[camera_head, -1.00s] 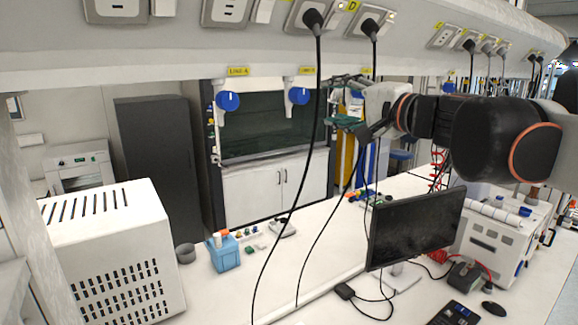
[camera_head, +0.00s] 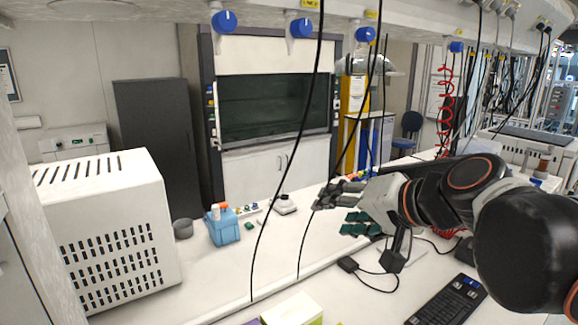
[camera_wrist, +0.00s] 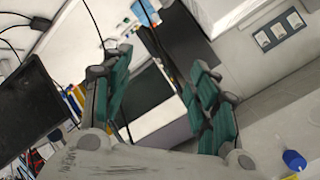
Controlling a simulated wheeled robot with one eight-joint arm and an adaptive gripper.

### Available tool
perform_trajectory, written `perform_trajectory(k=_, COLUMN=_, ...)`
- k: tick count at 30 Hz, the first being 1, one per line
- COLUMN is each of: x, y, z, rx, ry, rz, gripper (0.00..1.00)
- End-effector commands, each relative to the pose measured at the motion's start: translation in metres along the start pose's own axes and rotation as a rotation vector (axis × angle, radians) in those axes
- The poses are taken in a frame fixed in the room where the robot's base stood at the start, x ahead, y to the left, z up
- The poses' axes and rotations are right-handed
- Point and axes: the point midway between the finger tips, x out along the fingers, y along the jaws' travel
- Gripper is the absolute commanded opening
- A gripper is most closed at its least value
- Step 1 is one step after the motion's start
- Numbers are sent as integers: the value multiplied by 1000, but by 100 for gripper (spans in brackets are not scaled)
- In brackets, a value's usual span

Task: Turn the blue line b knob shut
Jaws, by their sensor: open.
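Three round blue knobs hang under the overhead shelf in the head view: a left one (camera_head: 224,21), a middle one (camera_head: 301,28) and a right one (camera_head: 366,34). Yellow labels sit by them; their text is cut off or too small to read now. The middle knob appears to be line b, going by the row's order. My gripper (camera_head: 340,210) is open and empty, well below the knobs and over the bench. In the wrist view, my gripper (camera_wrist: 160,65) shows its green-padded fingers spread apart. One blue knob (camera_wrist: 293,160) shows at the lower right, outside the fingers; which one, I cannot tell.
Black cables (camera_head: 285,150) hang from the shelf in front of the knobs and near my arm. A white vented box (camera_head: 105,230) stands at the left. A blue rack (camera_head: 224,229) and a keyboard (camera_head: 447,302) are on the bench.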

Motion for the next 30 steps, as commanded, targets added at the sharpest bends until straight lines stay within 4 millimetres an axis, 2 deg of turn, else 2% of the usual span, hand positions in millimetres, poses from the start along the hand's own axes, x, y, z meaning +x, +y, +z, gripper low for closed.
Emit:
perform_trajectory(k=1, x=10, y=32, z=31, rx=-38, ry=-19, rz=42, gripper=54)
perform_trajectory(k=6, x=20, y=116, z=101, rx=-172, ry=-77, rz=200, gripper=54)
perform_trajectory(k=12, x=25, y=216, z=173, rx=-323, ry=-134, rz=390, gripper=54)
perform_trajectory(k=16, x=23, y=269, z=206, rx=-403, ry=-160, rz=498, gripper=54)
perform_trajectory(k=18, x=21, y=289, z=217, rx=-435, ry=-169, rz=542, gripper=54)
perform_trajectory(k=21, x=19, y=307, z=227, rx=-465, ry=-177, rz=584, gripper=54)
perform_trajectory(k=24, x=17, y=314, z=230, rx=-479, ry=-181, rz=604, gripper=54)
perform_trajectory(k=30, x=15, y=314, z=229, rx=-481, ry=-182, rz=608, gripper=54)
